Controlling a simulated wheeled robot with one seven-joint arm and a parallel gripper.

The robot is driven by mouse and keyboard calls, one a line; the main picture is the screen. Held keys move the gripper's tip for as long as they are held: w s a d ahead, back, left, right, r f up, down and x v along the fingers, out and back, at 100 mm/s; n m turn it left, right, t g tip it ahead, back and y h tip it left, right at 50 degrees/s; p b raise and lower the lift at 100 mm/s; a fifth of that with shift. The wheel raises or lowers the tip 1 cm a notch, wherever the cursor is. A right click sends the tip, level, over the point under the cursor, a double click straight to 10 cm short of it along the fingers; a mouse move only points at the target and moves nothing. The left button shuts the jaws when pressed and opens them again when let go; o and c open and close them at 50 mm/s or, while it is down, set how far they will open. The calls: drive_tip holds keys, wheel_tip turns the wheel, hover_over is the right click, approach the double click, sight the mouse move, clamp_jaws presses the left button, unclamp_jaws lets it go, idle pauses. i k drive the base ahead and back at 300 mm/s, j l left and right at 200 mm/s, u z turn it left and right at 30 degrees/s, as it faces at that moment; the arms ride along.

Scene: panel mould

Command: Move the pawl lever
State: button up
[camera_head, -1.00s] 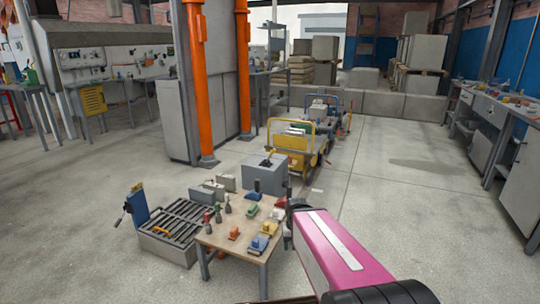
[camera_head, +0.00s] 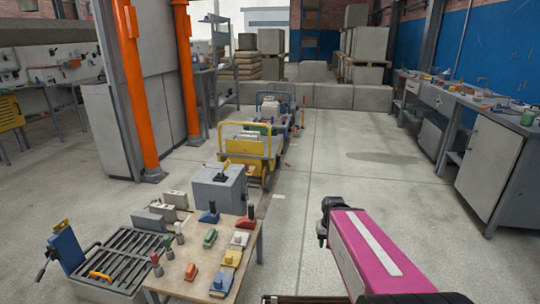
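I cannot tell for sure which part is the pawl lever. A dark crank-like handle (camera_head: 42,270) sticks out on the left of the blue post (camera_head: 67,250) by the slatted grate. My gripper (camera_head: 322,228) is at the far end of my magenta arm, right of the small table and apart from both levers. Its fingers are dark and small, so I cannot see whether they are open or shut.
The small wooden table (camera_head: 182,252) carries several coloured trowels, floats and bottles. A slatted metal grate (camera_head: 118,268) stands left of it. A yellow cart (camera_head: 249,152) stands behind the grey box. Orange columns (camera_head: 135,95) rise at left. The floor on the right is clear up to the workbench (camera_head: 487,170).

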sight(227, 164)
drive_tip(key=i+l+z, duration=0.15)
drive_tip(key=i+z, duration=0.35)
drive_tip(key=i, duration=0.4)
